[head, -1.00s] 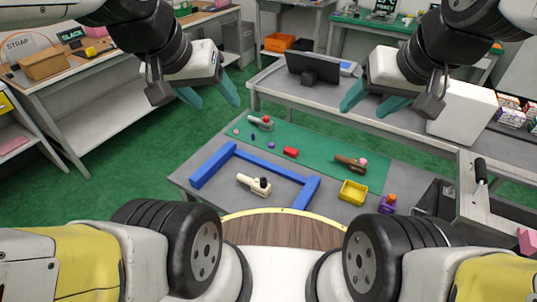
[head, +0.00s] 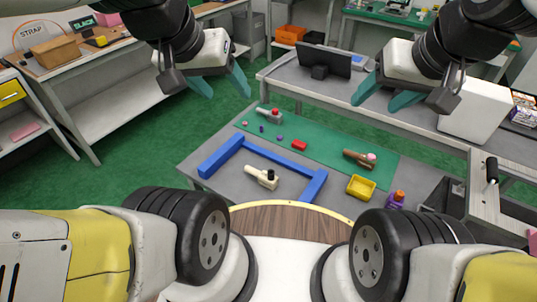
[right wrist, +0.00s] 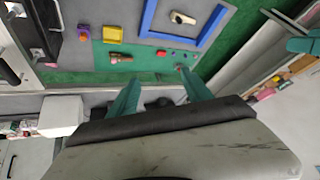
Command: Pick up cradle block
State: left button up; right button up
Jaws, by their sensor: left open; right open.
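I cannot tell for certain which piece is the cradle block. A beige piece with a black knob (head: 262,179) lies on the grey table inside a blue U-shaped frame (head: 219,157); it also shows in the right wrist view (right wrist: 182,18). On the green mat (head: 325,158) lie a red block (head: 299,145), a brown piece with a pink ball (head: 357,158) and a grey piece with a red knob (head: 268,113). My left gripper (head: 225,88) and my right gripper (head: 377,98) are open and empty, held high and apart from these things.
A yellow open tray (head: 361,188) and a purple piece with an orange top (head: 396,199) stand at the table's right. Small purple pieces lie on the mat. A grey bench with a black monitor (head: 320,66) and a white box (head: 474,110) stands behind.

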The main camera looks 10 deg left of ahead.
jog(key=shift+o, duration=0.4)
jog(key=w+a+f+n+g, duration=0.1)
jog(key=w+a+f+n, duration=0.15)
jog(key=w, duration=0.35)
jog(key=w+a+f+n+g, duration=0.1)
jog(key=w+a+f, duration=0.15)
jog(key=w, duration=0.45)
jog(key=n+g+h, duration=0.2)
jog(key=n+g, duration=0.2)
jog(key=n, duration=0.5)
send_over(263, 174)
jog(key=f, duration=3.6)
jog(key=shift+w+d+f, duration=0.1)
jog(key=shift+w+f, duration=0.3)
jog(key=f, duration=0.7)
jog(key=shift+s+f, duration=0.35)
jog(key=shift+s, duration=0.05)
